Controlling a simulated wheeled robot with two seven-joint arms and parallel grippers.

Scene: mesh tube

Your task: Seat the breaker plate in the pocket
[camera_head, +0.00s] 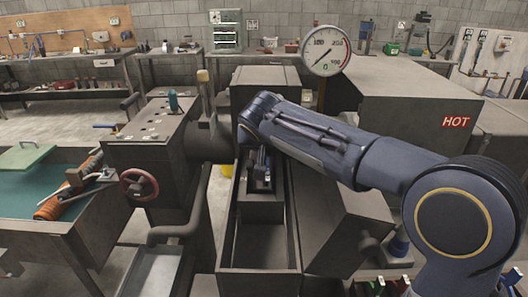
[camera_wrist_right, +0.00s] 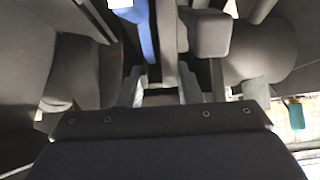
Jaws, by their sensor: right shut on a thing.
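My right arm reaches in from the right in the head view, and its dark gripper (camera_head: 261,170) points down into a narrow grey trough (camera_head: 238,225) in the middle. In the right wrist view the two fingers of the right gripper (camera_wrist_right: 160,90) are close together on a grey part (camera_wrist_right: 160,98). Little of this part shows, and I cannot tell whether it is the breaker plate. I cannot make out the pocket; the arm and the machine's walls hide the trough's far end. My left gripper is not in view.
A machine block with a red handwheel (camera_head: 140,184) stands left of the trough. A gauge (camera_head: 325,50) rises behind the arm. A box marked HOT (camera_head: 415,90) stands at right.

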